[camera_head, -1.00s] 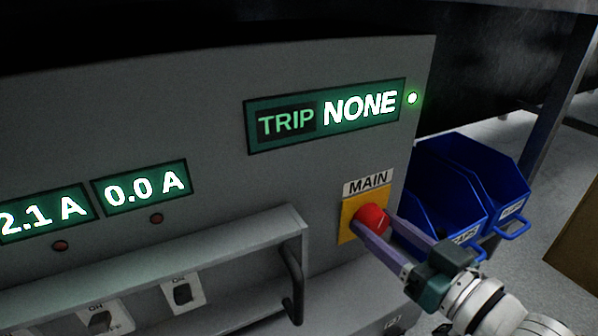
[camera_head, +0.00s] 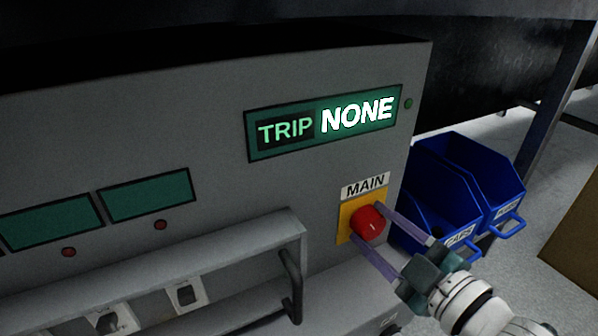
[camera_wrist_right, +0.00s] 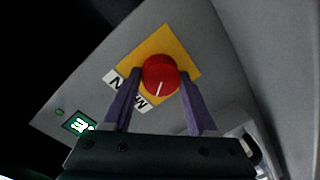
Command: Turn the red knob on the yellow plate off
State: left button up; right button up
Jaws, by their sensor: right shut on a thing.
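The red knob (camera_head: 368,224) sits on the yellow plate (camera_head: 345,222) under the MAIN label on the grey panel. My right gripper (camera_head: 367,222) is shut on the knob, one purple finger on each side. In the right wrist view the knob (camera_wrist_right: 160,75) lies between the fingertips, its white mark pointing down toward the gripper, and the yellow plate (camera_wrist_right: 183,48) shows behind it. The TRIP display (camera_head: 322,122) reads NONE. The small lamp (camera_head: 408,104) beside it is dark. My left gripper is not in view.
Two blank displays (camera_head: 148,196) with red lamps (camera_head: 161,225) are at the left of the panel. A ledge with a dark handle (camera_head: 292,285) juts out below, left of the knob. Blue bins (camera_head: 462,190) stand right of the panel.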

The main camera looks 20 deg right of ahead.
jog(key=shift+n, duration=0.8)
jog(key=o, duration=1.4)
jog(key=shift+c, duration=0.2)
jog(key=s+p, duration=0.3)
jog(key=s, duration=0.7)
jog(key=shift+d+r+p, duration=0.35)
jog(key=shift+r+p, duration=0.05)
